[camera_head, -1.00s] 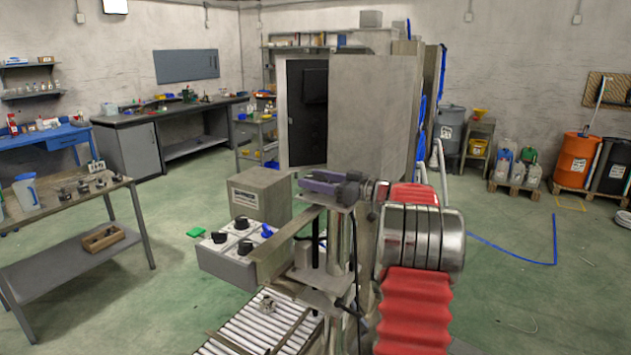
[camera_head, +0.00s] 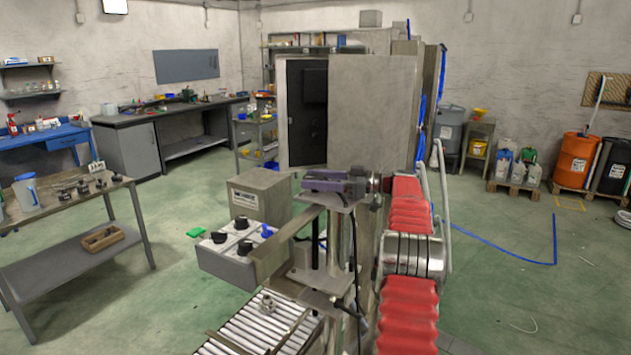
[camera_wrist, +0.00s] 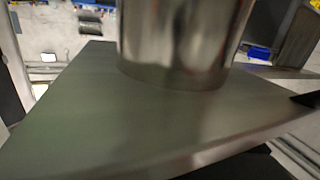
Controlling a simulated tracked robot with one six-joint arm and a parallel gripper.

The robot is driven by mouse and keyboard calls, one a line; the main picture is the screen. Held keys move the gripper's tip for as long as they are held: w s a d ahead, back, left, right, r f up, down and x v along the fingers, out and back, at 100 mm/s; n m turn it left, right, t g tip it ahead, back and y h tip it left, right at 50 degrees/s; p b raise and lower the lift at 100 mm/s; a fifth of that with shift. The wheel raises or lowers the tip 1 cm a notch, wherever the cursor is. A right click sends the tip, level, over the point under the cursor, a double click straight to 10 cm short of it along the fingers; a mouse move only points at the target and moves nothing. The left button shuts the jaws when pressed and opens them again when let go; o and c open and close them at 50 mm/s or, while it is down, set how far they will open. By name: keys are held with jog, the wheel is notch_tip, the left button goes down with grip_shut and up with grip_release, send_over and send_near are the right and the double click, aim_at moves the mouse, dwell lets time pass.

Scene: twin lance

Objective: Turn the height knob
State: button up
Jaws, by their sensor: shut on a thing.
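My gripper (camera_head: 377,184) is at the right end of the purple device (camera_head: 333,184), at the top of the grey stand. It is shut on what appears to be the height knob there. The jaws and the knob are small, dark and partly hidden in the head view, so the exact grip and the knob's angle cannot be told. The wrist view shows a shiny metal cylinder (camera_wrist: 180,40) close up over a flat grey plate (camera_wrist: 130,120). No fingertips show clearly there.
A grey control box (camera_head: 232,262) with several black knobs stands left of the stand. A roller conveyor (camera_head: 250,330) with a small metal part (camera_head: 267,302) runs below. A large grey cabinet (camera_head: 370,110) stands behind. The floor at right is mostly clear.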

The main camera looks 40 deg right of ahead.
jog(key=shift+r, duration=0.1)
dwell(0.6)
jog(key=o, duration=1.1)
jog(key=v, duration=1.3)
jog(key=shift+s+d, duration=0.15)
jog(key=shift+d, duration=0.25)
